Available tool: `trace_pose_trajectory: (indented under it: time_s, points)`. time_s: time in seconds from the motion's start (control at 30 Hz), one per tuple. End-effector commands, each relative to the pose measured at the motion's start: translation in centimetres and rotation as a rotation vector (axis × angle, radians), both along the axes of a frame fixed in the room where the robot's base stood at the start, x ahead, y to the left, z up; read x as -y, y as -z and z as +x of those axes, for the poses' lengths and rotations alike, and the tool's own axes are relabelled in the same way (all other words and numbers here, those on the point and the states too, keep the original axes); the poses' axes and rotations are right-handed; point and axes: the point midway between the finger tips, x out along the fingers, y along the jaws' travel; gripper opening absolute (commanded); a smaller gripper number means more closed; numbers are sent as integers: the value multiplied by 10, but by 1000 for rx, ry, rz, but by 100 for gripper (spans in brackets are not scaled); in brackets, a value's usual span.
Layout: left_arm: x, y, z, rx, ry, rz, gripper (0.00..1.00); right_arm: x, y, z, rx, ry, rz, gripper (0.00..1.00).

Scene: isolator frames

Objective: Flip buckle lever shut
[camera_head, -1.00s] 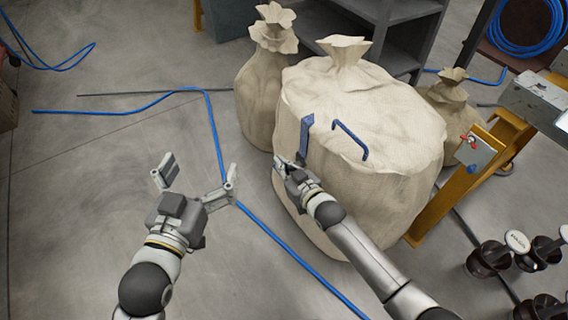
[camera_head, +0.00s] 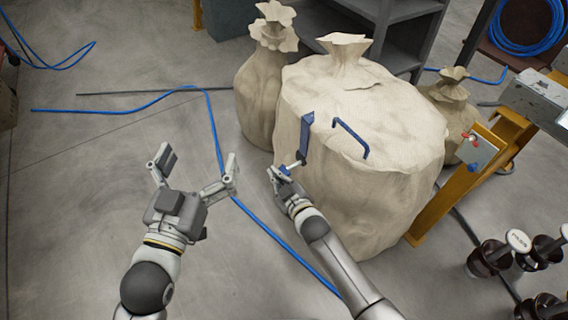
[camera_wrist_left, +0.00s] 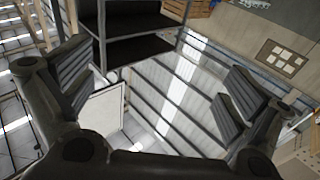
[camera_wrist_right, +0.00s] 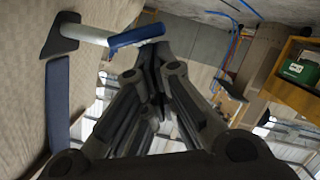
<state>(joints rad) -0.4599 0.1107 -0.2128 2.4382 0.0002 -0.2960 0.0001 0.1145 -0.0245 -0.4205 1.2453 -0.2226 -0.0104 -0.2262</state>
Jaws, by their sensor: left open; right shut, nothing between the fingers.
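A large beige sack (camera_head: 400,120) carries a blue strap plate (camera_head: 307,130) on its left side. In the right wrist view the blue strap (camera_wrist_right: 57,100) ends in a dark base. A pale stub sticks out from it and bears the blue buckle lever (camera_wrist_right: 137,36), standing out from the sack. In the head view the lever (camera_head: 284,171) is small and partly hidden by my right gripper (camera_head: 275,174). That gripper is shut and empty, its tips close to the lever; I cannot tell whether they touch. My left gripper (camera_head: 198,168) is open and empty, left of the sack.
A blue handle (camera_head: 351,138) stands on the big sack. Smaller sacks (camera_head: 262,85) (camera_head: 455,105) flank it. A blue hose (camera_head: 214,130) runs over the floor. A yellow frame (camera_head: 450,190) stands at right. The floor at left is mostly clear.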

Motion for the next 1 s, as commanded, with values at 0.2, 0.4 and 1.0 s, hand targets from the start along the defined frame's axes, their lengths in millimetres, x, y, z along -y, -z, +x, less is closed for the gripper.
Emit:
trace_pose_trajectory:
  time_s: [0.2,0.4,1.0]
  points:
    - [1,-7,0,35,2,-9,100,-1,5,0,0,0,2,0]
    - [1,-8,-1,39,2,-11,100,-1,5,0,1,0,3,0]
    - [-2,16,-1,-93,-6,22,100,0,-3,1,1,1,4,0]
